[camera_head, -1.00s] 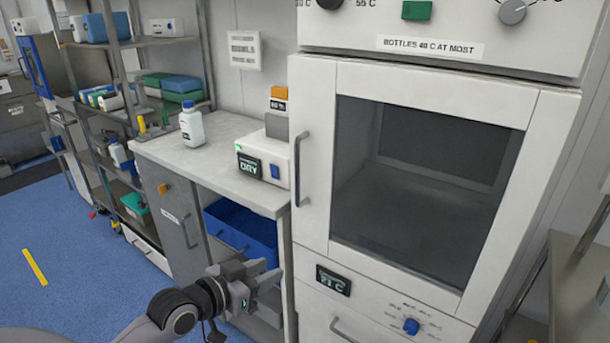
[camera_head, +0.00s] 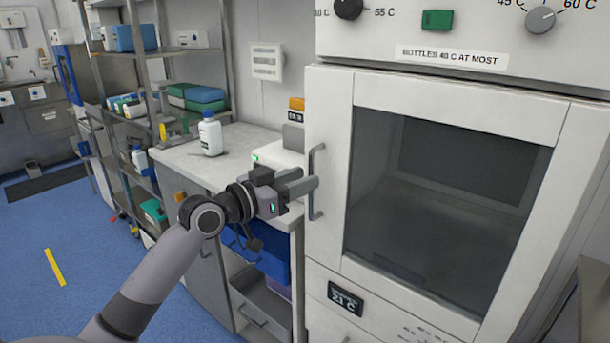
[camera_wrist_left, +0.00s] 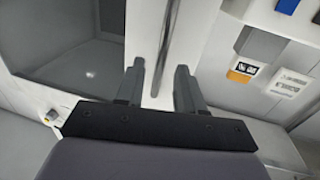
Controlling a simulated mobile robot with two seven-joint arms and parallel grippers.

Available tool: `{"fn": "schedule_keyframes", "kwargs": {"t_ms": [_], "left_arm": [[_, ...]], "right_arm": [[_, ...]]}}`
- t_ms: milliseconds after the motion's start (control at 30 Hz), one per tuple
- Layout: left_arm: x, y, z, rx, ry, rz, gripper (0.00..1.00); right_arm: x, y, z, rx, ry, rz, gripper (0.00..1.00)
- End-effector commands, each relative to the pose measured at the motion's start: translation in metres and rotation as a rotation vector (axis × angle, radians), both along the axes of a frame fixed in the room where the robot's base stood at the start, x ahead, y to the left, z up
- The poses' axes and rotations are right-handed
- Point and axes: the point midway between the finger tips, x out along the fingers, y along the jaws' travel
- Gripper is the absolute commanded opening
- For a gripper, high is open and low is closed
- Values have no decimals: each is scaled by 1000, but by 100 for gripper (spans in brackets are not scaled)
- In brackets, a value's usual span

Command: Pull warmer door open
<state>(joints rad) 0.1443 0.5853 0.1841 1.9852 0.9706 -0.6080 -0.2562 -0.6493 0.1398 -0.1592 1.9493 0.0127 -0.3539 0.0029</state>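The warmer door (camera_head: 331,110) is a white framed door with a dark window, and it looks closed. Its vertical grey handle (camera_head: 311,206) is on the door's left side. My left gripper (camera_head: 306,184) is at the handle's mid-height, its fingers covering part of the handle. In the left wrist view the fingers (camera_wrist_left: 160,68) are apart, with the handle (camera_wrist_left: 165,45) running between them and gaps visible on both sides. Whether a finger touches the handle is unclear. My right gripper is not in view.
Left of the warmer is a counter (camera_head: 175,153) with a white bottle (camera_head: 210,136) and a white device (camera_head: 280,160) close behind my gripper. Below is an open compartment with a blue bin (camera_head: 272,262). A metal shelf rack stands further left. Blue floor is free at left.

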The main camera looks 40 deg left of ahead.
Motion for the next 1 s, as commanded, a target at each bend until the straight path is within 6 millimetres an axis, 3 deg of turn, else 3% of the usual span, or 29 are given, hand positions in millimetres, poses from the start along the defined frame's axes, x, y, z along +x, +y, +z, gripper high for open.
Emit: {"fn": "schedule_keyframes", "kwargs": {"t_ms": [200, 500, 533, 633, 1000], "left_arm": [[14, -4, 0, -1, 0, 0, 38], [16, -5, -1, 0, 1, 0, 38], [16, -5, -1, 0, 1, 0, 34], [16, -5, -1, 0, 1, 0, 2], [17, -5, -1, 0, 1, -1, 0]], "right_arm": [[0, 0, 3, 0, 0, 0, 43], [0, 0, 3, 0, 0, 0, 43], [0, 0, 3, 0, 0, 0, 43], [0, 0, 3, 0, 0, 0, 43], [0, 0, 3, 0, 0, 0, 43]]}}
